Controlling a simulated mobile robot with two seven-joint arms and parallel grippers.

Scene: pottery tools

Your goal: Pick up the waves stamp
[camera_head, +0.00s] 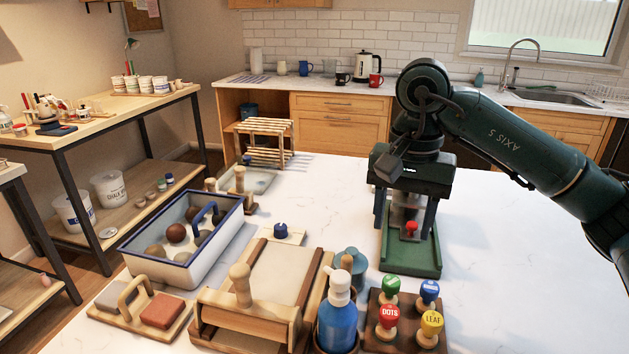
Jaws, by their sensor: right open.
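Several round-topped stamps stand in a dark wooden holder (378,336) at the front right of the table. The red stamp (389,317) reads DOTS and the yellow stamp (432,322) reads LEAF. Behind them are a green stamp (390,285) and a blue stamp (429,291); their labels are too small to read surely, so I cannot tell which is the waves stamp. My right gripper (407,226) is open, pointing down behind the stamps and apart from them. Nothing shows held in it. My left gripper is not in view.
A green base (411,264) with a red knob (411,229) shows below my right gripper. A blue pump bottle (338,322) stands close left of the stamps. A slab roller (248,315) and a blue-rimmed tub (187,246) are farther left. The table's right side is clear.

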